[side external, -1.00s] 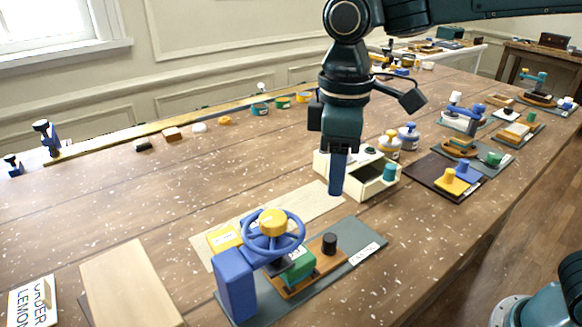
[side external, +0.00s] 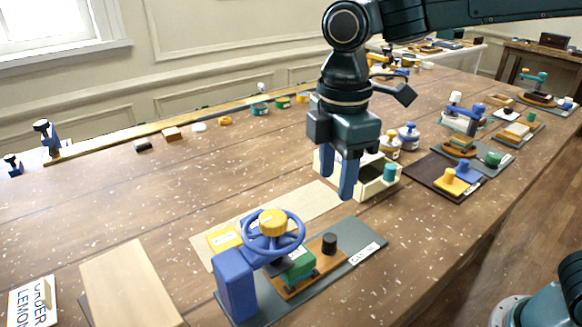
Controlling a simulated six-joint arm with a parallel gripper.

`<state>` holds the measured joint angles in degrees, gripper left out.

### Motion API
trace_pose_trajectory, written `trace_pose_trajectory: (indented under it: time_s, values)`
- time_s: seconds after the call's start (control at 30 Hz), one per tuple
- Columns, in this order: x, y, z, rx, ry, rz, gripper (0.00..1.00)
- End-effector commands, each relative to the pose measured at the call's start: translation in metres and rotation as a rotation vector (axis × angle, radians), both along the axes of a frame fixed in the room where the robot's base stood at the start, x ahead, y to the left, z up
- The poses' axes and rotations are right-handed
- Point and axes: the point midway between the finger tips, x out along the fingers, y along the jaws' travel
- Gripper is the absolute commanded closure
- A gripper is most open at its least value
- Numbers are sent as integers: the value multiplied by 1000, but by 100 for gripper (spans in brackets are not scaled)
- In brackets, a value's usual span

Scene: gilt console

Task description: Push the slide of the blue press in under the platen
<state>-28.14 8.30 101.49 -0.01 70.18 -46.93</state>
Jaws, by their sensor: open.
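The blue press (side external: 236,284) stands on a grey base plate (side external: 362,238) at the front. It has a blue handwheel with a yellow hub (side external: 273,222). Its slide is an orange-brown wooden board (side external: 322,258) carrying a green block (side external: 299,265) and a black knob (side external: 329,243). The knob end points right, away from the blue upright. The wheel hides the platen and part of the block, so I cannot tell how far under the block is. My gripper (side external: 337,185) points down, open and empty, above and behind the knob, apart from the press.
A cream box with a drawer and teal knob (side external: 390,172) stands just behind my gripper. A pale wooden board (side external: 130,285) lies left of the press. A dark mat with yellow and blue pieces (side external: 440,175) lies right. Table is clear right of the base plate.

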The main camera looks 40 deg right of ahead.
Motion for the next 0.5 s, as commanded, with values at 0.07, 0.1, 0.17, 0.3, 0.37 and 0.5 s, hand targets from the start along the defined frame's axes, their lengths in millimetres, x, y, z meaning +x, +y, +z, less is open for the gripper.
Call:
trace_pose_trajectory:
  time_s: [0.07,0.1,0.17,0.3,0.37,0.5]
  values:
    - [0,0,-8,-2,4,0,55]
    - [0,0,-12,-2,4,-1,55]
    - [-1,0,-20,-2,5,-1,55]
    - [-1,0,-39,-2,5,-1,55]
    - [-1,-1,-49,-2,5,-1,55]
    - [-1,0,-70,-2,5,-1,55]
